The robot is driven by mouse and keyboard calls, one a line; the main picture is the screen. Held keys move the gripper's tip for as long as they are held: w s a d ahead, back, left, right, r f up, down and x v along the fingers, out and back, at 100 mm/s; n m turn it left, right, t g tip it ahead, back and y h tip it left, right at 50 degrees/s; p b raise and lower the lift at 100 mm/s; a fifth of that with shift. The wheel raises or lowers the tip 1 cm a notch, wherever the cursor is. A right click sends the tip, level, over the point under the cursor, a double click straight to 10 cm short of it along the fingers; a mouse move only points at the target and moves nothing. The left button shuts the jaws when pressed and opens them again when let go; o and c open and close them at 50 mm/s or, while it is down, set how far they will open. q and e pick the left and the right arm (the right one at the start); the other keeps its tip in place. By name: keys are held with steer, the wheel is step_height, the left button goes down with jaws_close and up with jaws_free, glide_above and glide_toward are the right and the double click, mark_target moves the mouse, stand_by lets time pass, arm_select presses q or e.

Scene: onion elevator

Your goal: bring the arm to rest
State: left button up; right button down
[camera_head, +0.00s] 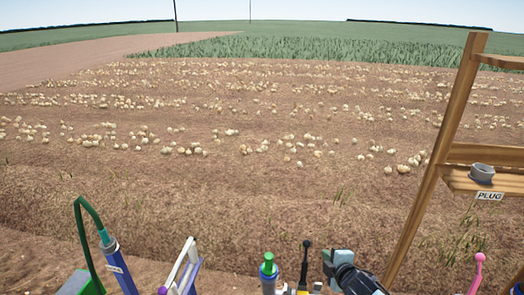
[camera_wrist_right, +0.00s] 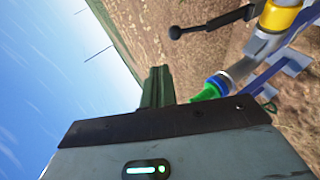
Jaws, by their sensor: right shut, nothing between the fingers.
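My right gripper (camera_head: 338,257) is at the bottom of the head view, right of centre, with its arm coming in from the lower right. In the right wrist view its dark fingers (camera_wrist_right: 157,88) are together, with nothing held between them. Just left of it in the head view stands a black-knobbed lever (camera_head: 306,262). My left gripper is not in view.
A green-topped fitting (camera_head: 268,268) and a white and purple part (camera_head: 182,268) stand along the bottom edge. A blue cylinder with a green hose (camera_head: 118,265) is at lower left. A wooden frame (camera_head: 440,150) with a grey cup (camera_head: 482,173) rises at right. Onions lie across the field.

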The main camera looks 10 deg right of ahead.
steer(key=s+a+f+m+g, duration=0.1)
steer(key=s+a+f+m, duration=0.15)
steer(key=s, duration=0.45)
steer(key=s+a+f+m+g+y, duration=0.1)
steer(key=s+a+f+m, duration=0.2)
steer(key=s, duration=0.4)
steer(key=s+a+f+m, duration=0.1)
steer(key=s+a+f, duration=0.1)
steer(key=s+f, duration=0.35)
steer(key=s+r+m+g, duration=0.1)
steer(key=s+m, duration=0.7)
steer(key=s, duration=1.5)
steer(key=shift+s+r+g+p, duration=0.25)
steer(key=shift+r+g+p, duration=0.15)
steer(key=shift+g, duration=0.2)
